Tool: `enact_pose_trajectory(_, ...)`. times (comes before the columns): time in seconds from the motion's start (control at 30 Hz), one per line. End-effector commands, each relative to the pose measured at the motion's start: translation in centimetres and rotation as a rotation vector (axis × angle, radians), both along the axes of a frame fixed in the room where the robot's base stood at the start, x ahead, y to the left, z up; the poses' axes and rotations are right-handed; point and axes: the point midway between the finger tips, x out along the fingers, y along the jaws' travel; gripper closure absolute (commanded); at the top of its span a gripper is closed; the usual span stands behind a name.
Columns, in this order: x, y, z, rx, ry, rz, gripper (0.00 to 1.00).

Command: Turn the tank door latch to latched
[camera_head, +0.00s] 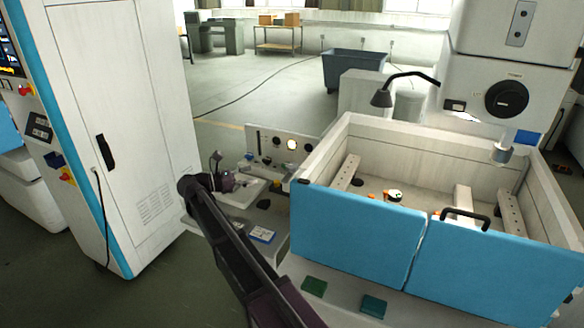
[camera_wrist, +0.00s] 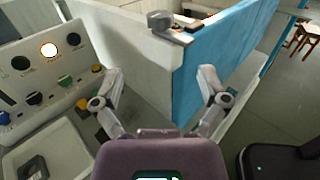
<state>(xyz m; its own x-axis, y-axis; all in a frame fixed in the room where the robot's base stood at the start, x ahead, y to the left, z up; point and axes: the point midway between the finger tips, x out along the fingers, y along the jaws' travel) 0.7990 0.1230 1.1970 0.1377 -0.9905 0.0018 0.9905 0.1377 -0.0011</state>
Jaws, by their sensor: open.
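The tank (camera_head: 345,125) has pale walls and two blue door panels (camera_head: 355,230) at its front, which look shut. In the wrist view, a grey rounded piece with a flat arm (camera_wrist: 162,22) sits on top of the tank corner beside the blue panel (camera_wrist: 215,60). It looks like the latch, but I cannot tell its setting. A small dark piece at that corner shows in the head view (camera_head: 302,181). My gripper (camera_wrist: 160,92) is open and empty, its fingers apart, with the tank corner ahead between them. In the head view my gripper (camera_head: 232,175) is left of the tank, partly hidden by my arm.
A control panel (camera_head: 285,148) with a lit button and several knobs stands behind my gripper; it also shows at left in the wrist view (camera_wrist: 45,75). A tall white cabinet (camera_head: 120,110) is at left. A black handle (camera_head: 465,215) tops the right blue panel.

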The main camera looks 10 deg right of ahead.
Motion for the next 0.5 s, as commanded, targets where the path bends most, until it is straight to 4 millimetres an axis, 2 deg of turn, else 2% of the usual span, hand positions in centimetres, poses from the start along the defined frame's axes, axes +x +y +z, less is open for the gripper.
enact_pose_trajectory(0.27, 0.1, -0.9, 0.0, 0.001, -0.001, -0.001, 0.07)
enact_pose_trajectory(0.5, 0.4, -3.5, 0.0, 0.002, -0.001, -0.002, 0.07)
